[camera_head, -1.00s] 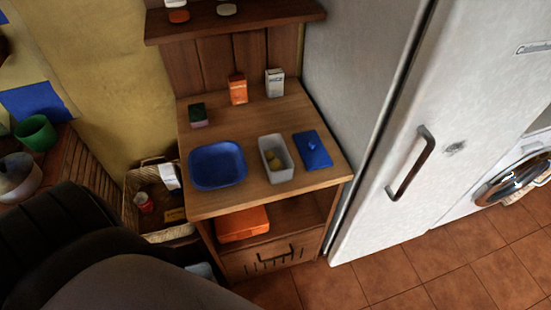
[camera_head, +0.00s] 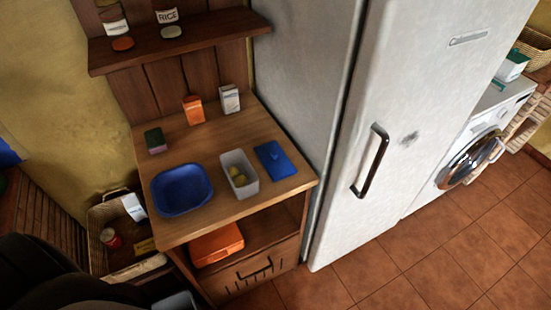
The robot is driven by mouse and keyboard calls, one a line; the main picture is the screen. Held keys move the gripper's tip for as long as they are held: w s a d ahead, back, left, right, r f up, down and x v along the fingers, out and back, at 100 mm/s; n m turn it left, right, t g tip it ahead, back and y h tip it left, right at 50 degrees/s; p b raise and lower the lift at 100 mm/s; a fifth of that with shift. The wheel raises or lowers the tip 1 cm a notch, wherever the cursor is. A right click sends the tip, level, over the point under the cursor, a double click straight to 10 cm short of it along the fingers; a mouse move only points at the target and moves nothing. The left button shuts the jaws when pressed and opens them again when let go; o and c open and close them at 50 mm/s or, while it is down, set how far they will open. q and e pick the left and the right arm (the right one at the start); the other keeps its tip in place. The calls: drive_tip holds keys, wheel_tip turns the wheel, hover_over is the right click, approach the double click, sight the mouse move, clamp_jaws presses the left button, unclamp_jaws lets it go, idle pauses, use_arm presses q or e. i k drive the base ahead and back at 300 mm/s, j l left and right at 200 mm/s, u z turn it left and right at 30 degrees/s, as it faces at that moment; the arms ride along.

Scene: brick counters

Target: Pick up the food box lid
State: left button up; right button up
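The blue food box lid (camera_head: 275,160) lies flat on the wooden cabinet top, near its right edge, with a small raised knob on it. Left of it stands the open white food box (camera_head: 246,187), with yellowish food (camera_head: 239,178) inside. The lid is off the box and a little apart from it. Neither gripper shows in the head view. Only dark and grey parts of my own body fill the lower left corner.
A blue bowl (camera_head: 181,190), a sponge (camera_head: 155,141), an orange carton (camera_head: 194,110) and a white carton (camera_head: 230,99) share the wooden cabinet top (camera_head: 205,150). A shelf (camera_head: 180,40) hangs above. The fridge (camera_head: 375,100) stands close on the right. A basket (camera_head: 110,215) sits at left.

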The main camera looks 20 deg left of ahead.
sight(274, 160)
drive_tip(key=l+u, duration=0.1)
drive_tip(key=u, duration=0.8)
drive_tip(key=i+l, duration=0.05)
